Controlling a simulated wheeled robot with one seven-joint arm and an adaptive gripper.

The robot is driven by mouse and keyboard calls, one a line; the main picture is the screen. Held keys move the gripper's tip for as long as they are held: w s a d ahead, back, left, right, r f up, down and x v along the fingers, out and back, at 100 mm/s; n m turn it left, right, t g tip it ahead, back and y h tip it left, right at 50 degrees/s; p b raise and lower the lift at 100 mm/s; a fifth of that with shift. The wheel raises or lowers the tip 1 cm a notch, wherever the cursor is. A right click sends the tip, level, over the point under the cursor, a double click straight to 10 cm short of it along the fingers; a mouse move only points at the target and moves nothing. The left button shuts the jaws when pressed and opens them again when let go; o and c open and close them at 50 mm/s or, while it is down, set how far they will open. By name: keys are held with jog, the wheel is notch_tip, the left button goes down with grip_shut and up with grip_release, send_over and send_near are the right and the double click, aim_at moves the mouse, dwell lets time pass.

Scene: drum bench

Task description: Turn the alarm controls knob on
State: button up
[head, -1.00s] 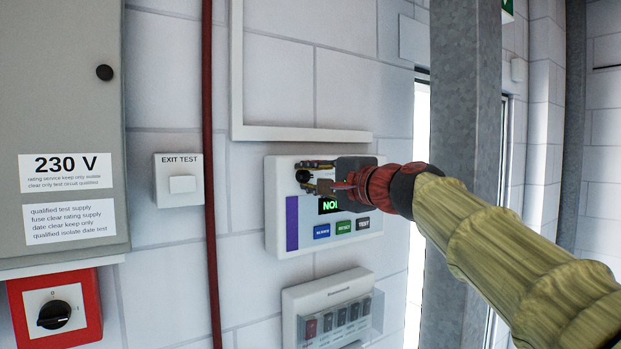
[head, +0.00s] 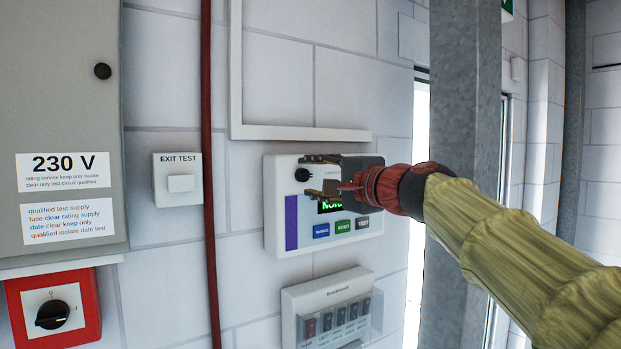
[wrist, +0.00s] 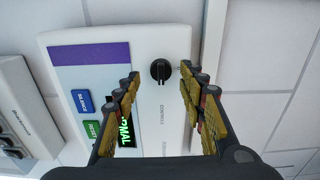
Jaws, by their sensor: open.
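The alarm controls panel (head: 274,220) is a white box on the wall with a purple strip, a green-lit display and several buttons. Its black round knob (head: 302,174) sits at the panel's upper left. In the wrist view the knob (wrist: 160,72) has a raised grip bar running up and down the picture, with "CONTROLS" lettering beside it. My gripper (head: 307,176) is open and empty in front of the panel. In the wrist view its fingertips (wrist: 161,73) lie on either side of the knob; whether they reach its depth is unclear. The gripper partly hides the display.
A breaker box (head: 290,305) is on the wall below the panel. An exit test switch (head: 166,196), a red pipe (head: 208,120) and a red-plated rotary switch (head: 52,314) are to the left. A metal column (head: 465,100) stands to the right, beside my arm.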

jog(key=v, duration=1)
jog(key=shift+s, duration=0.2)
jog(key=shift+d, duration=0.15)
jog(key=s+d+f+n+g+h+b, duration=0.1)
jog(key=s+f+n+g+h, duration=0.15)
jog(key=f, duration=1.05)
jog(key=s+d+f+n+g+h+b, duration=0.1)
jog(key=s+d+f+n+g, duration=0.15)
jog(key=f, duration=0.95)
jog(key=s+d+f+n+g+h+b, duration=0.1)
jog(key=s+f+b, duration=0.6)
jog(key=f, duration=0.8)
jog(key=s+d+f+n+g+h+b, duration=0.2)
jog(key=s+d+f+b, duration=0.3)
jog(key=f, duration=1.1)
jog(key=s+d+f+n+g+h+b, duration=0.1)
jog(key=s+d+f+n+h+b, duration=0.2)
jog(key=s+f+b, duration=0.6)
notch_tip(320, 180, down, 6)
jog(key=shift+s+f, duration=0.2)
jog(key=shift+s, duration=1.05)
